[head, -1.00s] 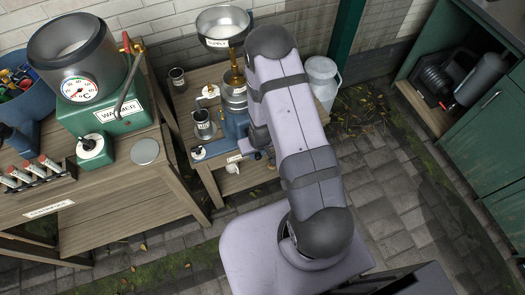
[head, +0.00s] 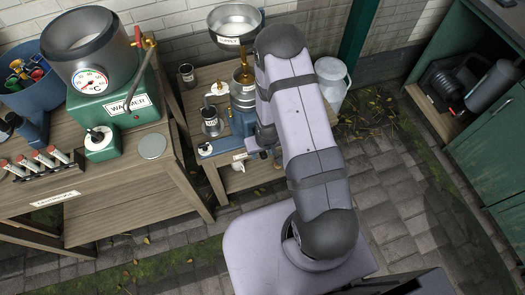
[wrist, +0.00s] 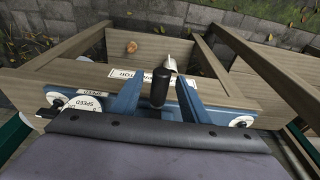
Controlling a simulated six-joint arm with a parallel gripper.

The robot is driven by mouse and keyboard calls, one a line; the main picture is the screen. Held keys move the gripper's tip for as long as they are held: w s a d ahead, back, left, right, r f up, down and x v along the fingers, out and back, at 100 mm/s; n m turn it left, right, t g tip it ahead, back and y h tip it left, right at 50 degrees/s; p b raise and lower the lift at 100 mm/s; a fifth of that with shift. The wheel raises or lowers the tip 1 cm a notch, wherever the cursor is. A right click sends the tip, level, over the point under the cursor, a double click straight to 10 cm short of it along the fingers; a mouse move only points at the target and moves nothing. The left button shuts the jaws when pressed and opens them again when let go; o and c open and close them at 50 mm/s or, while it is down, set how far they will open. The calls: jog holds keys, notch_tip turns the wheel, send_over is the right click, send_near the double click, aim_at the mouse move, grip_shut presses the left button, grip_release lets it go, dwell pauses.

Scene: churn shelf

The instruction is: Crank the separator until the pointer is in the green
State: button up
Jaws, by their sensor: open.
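The separator (head: 240,121) is a blue machine with a metal bowl on the low wooden bench, partly hidden behind my arm. In the wrist view its label plate (wrist: 128,73) shows upside down, with a white dial marked SPEED (wrist: 84,104) at the left; its pointer and any green zone cannot be read. A dark upright cylinder, seemingly the crank's grip (wrist: 159,88), stands between the two blue-grey fingers of my gripper (wrist: 158,100). The fingers are apart, with a gap visible on both sides of it. In the head view the gripper is mostly hidden by my arm.
A supply pan (head: 237,22) stands above the separator. A metal cup (head: 211,123) is at its left. A green warmer (head: 118,98) sits on the left bench. A white milk can (head: 331,84) stands behind my arm. Paving at the right is clear.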

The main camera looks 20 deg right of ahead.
jog(key=shift+r, duration=0.15)
jog(key=shift+p+v, duration=3.35)
jog(key=shift+v, duration=0.5)
jog(key=shift+s, duration=0.1)
jog(key=s+r+g, duration=0.3)
jog(key=s+g, duration=0.1)
jog(key=s, duration=0.6)
jog(key=s+r+g, duration=0.3)
jog(key=s+g, duration=0.2)
jog(key=s, duration=0.6)
notch_tip(320, 180, up, 9)
jog(key=a, duration=0.1)
jog(key=w+a+r+t, duration=0.1)
jog(key=w+r+t, duration=0.5)
jog(key=r, duration=0.4)
jog(key=shift+w, duration=0.8)
